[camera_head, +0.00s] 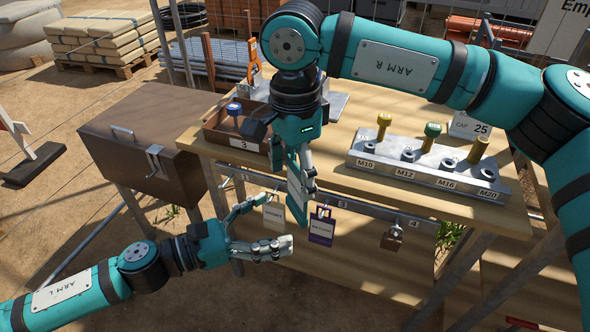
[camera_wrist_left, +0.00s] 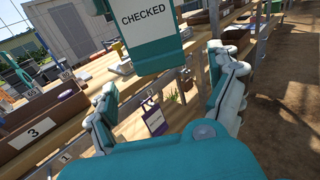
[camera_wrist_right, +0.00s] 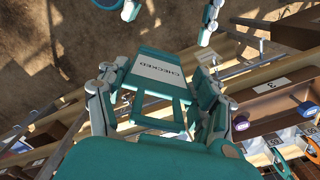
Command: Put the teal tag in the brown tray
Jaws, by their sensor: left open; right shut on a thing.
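The teal tag (camera_head: 296,205) hangs from my right gripper (camera_head: 300,160), which is shut on it in front of the bench edge. Its white "CHECKED" label shows in the left wrist view (camera_wrist_left: 147,22) and the right wrist view (camera_wrist_right: 158,73). My left gripper (camera_head: 278,222) is open and empty, just left of and below the tag, its fingers pointing towards it; I cannot tell whether they touch. The brown tray (camera_head: 222,140), marked 3, sits on the bench's left end, behind and left of the tag. A blue-topped item (camera_head: 234,109) stands in it. My right arm partly hides the tray.
A numbered hook rail on the bench front holds a whitish tag (camera_head: 273,217), a purple tag (camera_head: 321,228) and a padlock (camera_head: 392,238). A metal block (camera_head: 430,175) with several knobbed plugs stands right on the bench. A brown chest (camera_head: 140,135) stands left of the bench.

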